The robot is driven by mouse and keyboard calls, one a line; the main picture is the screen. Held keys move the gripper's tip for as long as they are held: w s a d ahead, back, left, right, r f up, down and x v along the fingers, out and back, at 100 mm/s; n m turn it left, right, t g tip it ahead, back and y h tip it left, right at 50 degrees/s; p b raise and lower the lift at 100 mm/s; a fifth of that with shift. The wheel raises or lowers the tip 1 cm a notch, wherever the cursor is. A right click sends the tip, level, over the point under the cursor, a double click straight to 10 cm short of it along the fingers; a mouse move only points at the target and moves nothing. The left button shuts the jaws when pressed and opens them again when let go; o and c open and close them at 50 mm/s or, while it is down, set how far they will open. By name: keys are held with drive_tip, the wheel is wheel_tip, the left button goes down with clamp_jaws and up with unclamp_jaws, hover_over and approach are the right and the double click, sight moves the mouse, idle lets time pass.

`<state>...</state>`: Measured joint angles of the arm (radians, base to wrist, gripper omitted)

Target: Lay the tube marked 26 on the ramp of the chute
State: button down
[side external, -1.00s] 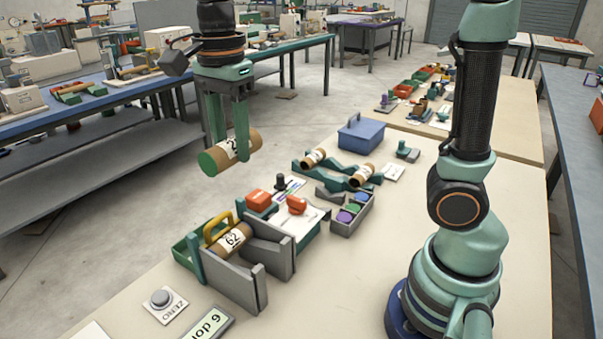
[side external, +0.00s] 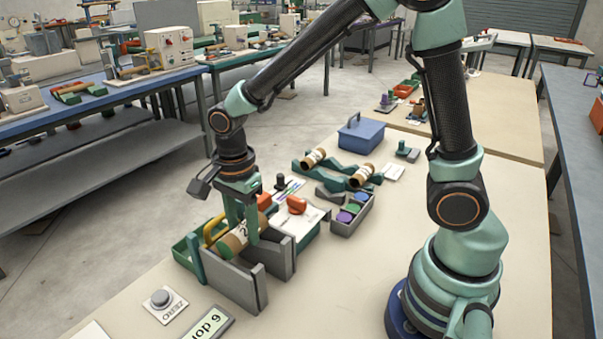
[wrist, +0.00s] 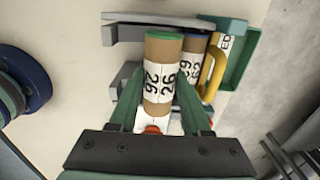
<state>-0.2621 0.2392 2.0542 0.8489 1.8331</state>
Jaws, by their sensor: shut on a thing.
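The brown tube marked 26 (wrist: 160,75), with a green end, is between the fingers of my gripper (wrist: 158,92), which is shut on it. In the side view the tube (side external: 233,241) is low over the chute (side external: 225,281), between its grey walls and beside the yellow handle (side external: 215,228). I cannot tell whether it touches the ramp, which is hidden. A second tube (wrist: 191,60) with a blue end lies right beside it in the wrist view, on the yellow handle's side. My gripper also shows in the side view (side external: 240,238).
A green tray (side external: 183,252) adjoins the chute. Two tubes lie on a green cradle (side external: 335,172) farther back. A grey box of coloured discs (side external: 352,214), an orange piece (side external: 297,205) and a blue box (side external: 361,135) stand near. A button plate (side external: 163,304) lies in front.

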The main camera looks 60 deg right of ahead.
drive_tip(key=shift+f, duration=0.8)
drive_tip(key=shift+f, duration=0.6)
drive_tip(key=shift+c, duration=1.8)
unclamp_jaws()
drive_tip(key=shift+w, duration=0.1)
